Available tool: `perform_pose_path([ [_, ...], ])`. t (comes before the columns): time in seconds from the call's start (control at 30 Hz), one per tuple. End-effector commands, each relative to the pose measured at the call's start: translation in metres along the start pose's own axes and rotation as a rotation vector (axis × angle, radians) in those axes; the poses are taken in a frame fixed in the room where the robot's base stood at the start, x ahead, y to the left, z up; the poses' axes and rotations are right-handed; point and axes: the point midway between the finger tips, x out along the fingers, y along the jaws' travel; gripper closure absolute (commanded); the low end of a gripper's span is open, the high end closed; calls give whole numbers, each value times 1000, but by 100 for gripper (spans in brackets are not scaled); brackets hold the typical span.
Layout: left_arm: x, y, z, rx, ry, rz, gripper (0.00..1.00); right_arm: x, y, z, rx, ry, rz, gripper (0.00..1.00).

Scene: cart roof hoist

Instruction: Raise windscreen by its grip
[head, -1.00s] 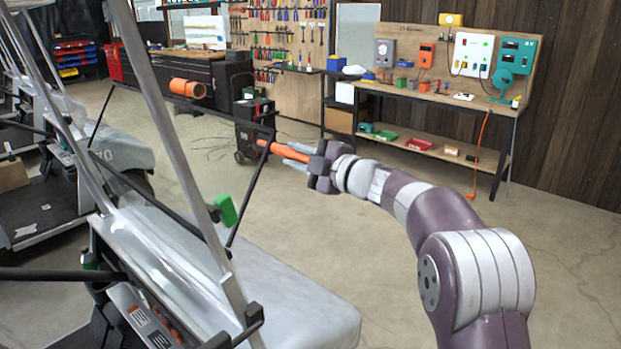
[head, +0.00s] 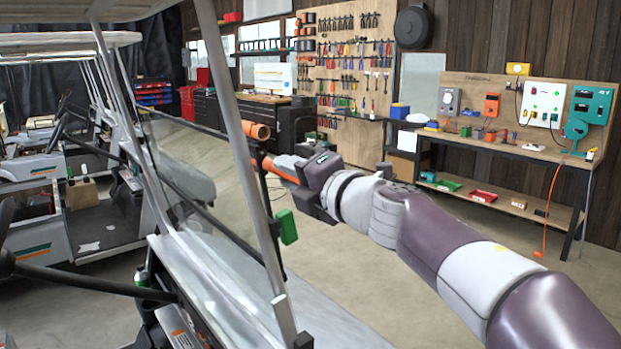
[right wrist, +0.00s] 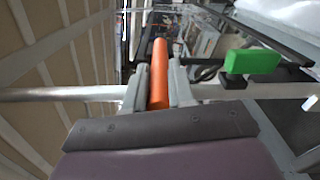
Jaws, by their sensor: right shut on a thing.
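The windscreen (head: 190,155) is a clear panel with a dark frame, tilted at the front of the near cart in the head view. Its orange grip (head: 284,173) is at the panel's upper right edge, just right of the pale roof strut (head: 245,150). My right gripper (head: 272,164) is shut on the grip. In the right wrist view the orange grip (right wrist: 159,75) stands between the two grey fingers. The strut (right wrist: 60,94) crosses that view. My left gripper is not in view.
A workbench (head: 505,148) stands behind to the right. Other carts stand at left. The floor between is clear.

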Motion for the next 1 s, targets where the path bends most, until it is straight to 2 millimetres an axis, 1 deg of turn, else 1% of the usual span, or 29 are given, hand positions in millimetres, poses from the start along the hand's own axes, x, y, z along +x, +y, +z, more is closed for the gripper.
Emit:
perform_pose_path([
  [0.03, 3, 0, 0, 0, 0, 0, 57, 0, 0, -5, -14, 4, 3, 100],
  [0.2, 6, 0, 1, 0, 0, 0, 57, 0, 2, -13, -46, 4, 1, 100],
  [0.67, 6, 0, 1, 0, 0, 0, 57, 1, 0, -16, -57, 7, -4, 100],
  [0.7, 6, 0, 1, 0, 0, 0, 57, 1, 0, -16, -57, 7, -4, 70],
  [0.77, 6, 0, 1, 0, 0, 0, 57, 1, 0, -16, -56, 7, -4, 52],
  [1.0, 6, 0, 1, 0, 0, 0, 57, 1, 0, -14, -56, 3, -3, 52],
])
